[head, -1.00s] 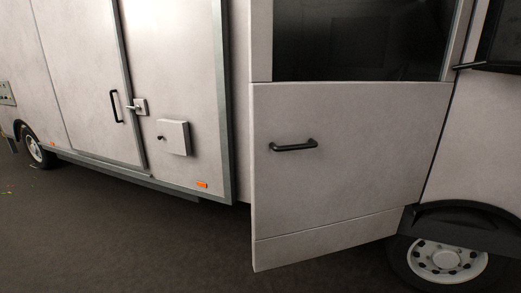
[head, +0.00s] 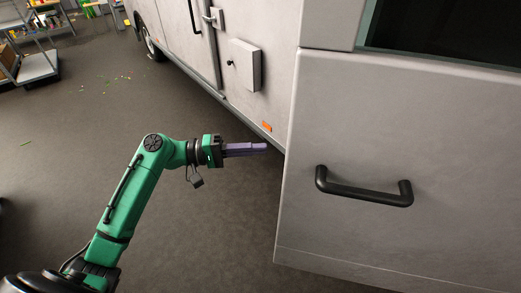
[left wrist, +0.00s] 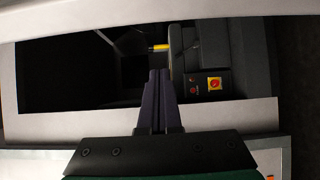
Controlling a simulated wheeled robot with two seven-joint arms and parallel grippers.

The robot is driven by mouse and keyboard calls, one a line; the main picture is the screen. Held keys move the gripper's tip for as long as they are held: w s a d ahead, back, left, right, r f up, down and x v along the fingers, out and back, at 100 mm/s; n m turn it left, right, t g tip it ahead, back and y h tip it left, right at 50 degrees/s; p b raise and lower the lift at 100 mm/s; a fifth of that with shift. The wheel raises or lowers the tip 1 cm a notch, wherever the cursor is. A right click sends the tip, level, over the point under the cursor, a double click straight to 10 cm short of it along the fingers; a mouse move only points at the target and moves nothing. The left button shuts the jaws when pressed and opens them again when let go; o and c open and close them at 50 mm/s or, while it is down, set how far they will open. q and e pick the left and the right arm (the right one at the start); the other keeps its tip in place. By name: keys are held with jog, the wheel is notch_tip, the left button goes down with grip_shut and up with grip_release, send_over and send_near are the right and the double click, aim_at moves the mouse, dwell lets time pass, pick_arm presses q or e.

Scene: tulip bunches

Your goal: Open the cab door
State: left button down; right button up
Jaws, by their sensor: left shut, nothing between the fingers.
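The cab door (head: 400,140) is a pale grey panel filling the right of the head view, with a dark window above. It stands ajar, its left edge out from the vehicle's side. Its black bar handle (head: 364,187) faces me. My left gripper (head: 265,147) is shut and empty, its purple fingers pointing right at the door's left edge, well left of the handle. I cannot tell if they touch the door. In the left wrist view the shut fingers (left wrist: 158,72) point at a pale-framed dark opening with the interior behind. My right gripper is out of view.
The vehicle's side (head: 180,30) runs back to the left, with a small square box (head: 245,65) and an orange marker (head: 267,126). A red and yellow switch (left wrist: 214,83) shows inside. A grey cart (head: 35,65) stands far left. Open dark floor lies left of the door.

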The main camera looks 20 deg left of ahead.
pick_arm(q)
jog(key=s+d+p, duration=0.2)
jog(key=d+p, duration=0.4)
jog(key=d, duration=0.1)
jog(key=shift+r, duration=0.15)
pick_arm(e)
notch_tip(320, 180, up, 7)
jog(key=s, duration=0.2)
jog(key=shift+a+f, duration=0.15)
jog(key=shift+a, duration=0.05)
